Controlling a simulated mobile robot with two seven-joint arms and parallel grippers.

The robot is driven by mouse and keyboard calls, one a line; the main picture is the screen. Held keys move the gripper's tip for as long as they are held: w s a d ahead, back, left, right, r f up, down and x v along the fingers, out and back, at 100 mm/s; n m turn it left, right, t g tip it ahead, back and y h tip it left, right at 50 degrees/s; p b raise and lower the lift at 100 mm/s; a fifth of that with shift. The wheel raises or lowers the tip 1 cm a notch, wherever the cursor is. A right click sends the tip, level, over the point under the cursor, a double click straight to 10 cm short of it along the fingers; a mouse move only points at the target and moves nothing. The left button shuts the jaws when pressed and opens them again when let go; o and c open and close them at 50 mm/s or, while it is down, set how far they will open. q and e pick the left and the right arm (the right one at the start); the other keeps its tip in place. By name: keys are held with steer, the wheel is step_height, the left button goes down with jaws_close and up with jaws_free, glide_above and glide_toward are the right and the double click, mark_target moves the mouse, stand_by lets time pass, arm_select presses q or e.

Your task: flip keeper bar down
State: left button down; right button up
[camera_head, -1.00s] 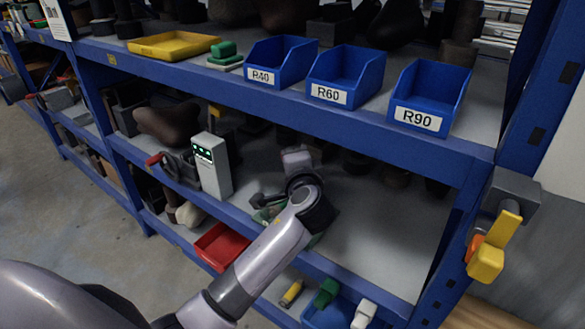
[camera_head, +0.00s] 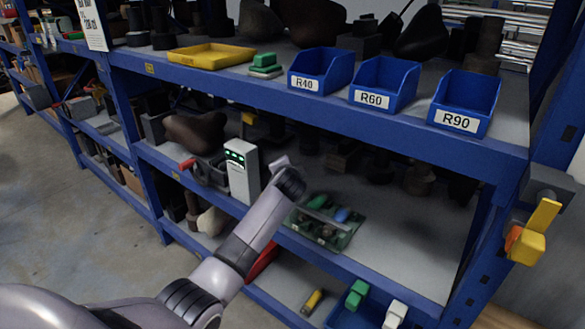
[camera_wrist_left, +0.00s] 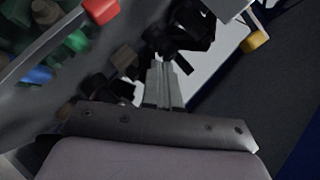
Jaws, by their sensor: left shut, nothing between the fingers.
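A long grey bar (camera_wrist_left: 45,55) with a red end (camera_wrist_left: 100,10) crosses the upper left of the left wrist view. I take it for the keeper bar. In the head view a thin grey bar (camera_head: 326,215) lies over a green tray (camera_head: 345,240) on the middle shelf; I cannot tell for sure that it is the same one. My left gripper (camera_wrist_left: 160,62) is shut and empty, right of the bar in the wrist view and apart from it. In the head view its wrist is beside the white device (camera_head: 243,175), and its fingertips are not clear. My right gripper is out of view.
Blue bins (camera_head: 385,85) labelled R40, R60 and R90 and a yellow tray (camera_head: 205,57) stand on the upper shelf above my arm. A yellow-handled fixture (camera_head: 535,240) sits on the right post. The middle shelf (camera_head: 415,235) is clear right of the green tray.

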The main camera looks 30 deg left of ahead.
arm_select(q)
steer(key=a+f+h+b, duration=0.1)
steer(key=a+f+b, duration=0.2)
steer(key=f, duration=0.5)
steer(key=shift+w+a+f+n+g, duration=0.3)
steer(key=shift+a+f, duration=0.1)
steer(key=s+a+r+p, duration=0.1)
steer(key=s+r+p, duration=0.5)
steer(key=r, duration=0.5)
steer(key=shift+s+p, duration=0.3)
steer(key=shift+s, duration=0.2)
stand_by(0.5)
